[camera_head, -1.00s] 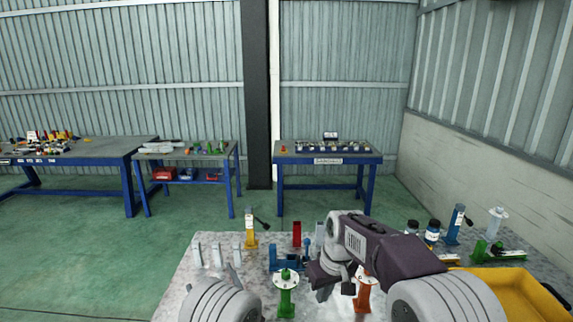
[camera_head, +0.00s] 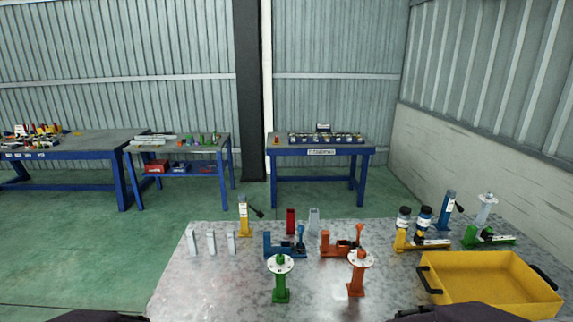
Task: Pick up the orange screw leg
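The orange screw leg (camera_head: 356,277) stands upright near the front of the grey table, with a round pale disc near its top. A similar green screw leg (camera_head: 281,283) stands to its left. Nothing is touching the orange leg, and it is in full view. Neither of my grippers is in view. Only dark parts of my arms show at the bottom edge, at the left and right.
The grey table (camera_head: 205,285) is bare at its front left. An orange vise-like part (camera_head: 341,247) and a blue one (camera_head: 284,247) stand behind the legs. A yellow bin (camera_head: 490,283) with black handles sits at the right. Several upright pale pieces stand at the left.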

